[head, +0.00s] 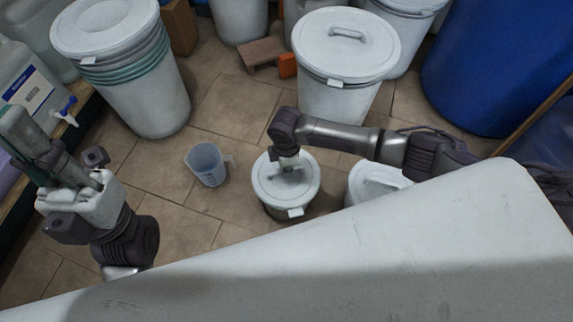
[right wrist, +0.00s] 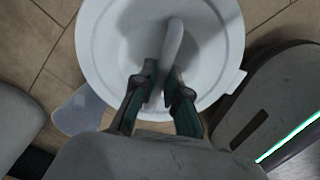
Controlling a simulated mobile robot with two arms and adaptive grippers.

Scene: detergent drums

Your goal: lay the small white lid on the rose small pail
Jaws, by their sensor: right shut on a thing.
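My right gripper (head: 287,165) is shut on the raised handle of the small white lid (head: 305,185). The right wrist view shows the lid (right wrist: 105,45) with its handle (right wrist: 173,42) at the fingertips (right wrist: 160,90). In the head view the lid is over a small pail, whose shaded side (head: 270,210) shows only as a thin strip below the rim. I see no clear rose colour on it, and whether the lid touches the pail cannot be told. My left gripper (head: 62,165) is at the far left, away from the lid; its jaw opening is unclear.
Another lidded white pail (head: 365,190) stands right, partly behind my arm. A clear measuring jug (head: 207,166) stands left on the tiles. Large white drums (head: 347,60) (head: 140,95) and a blue drum (head: 490,65) stand behind. A wooden block (head: 260,53) lies between them.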

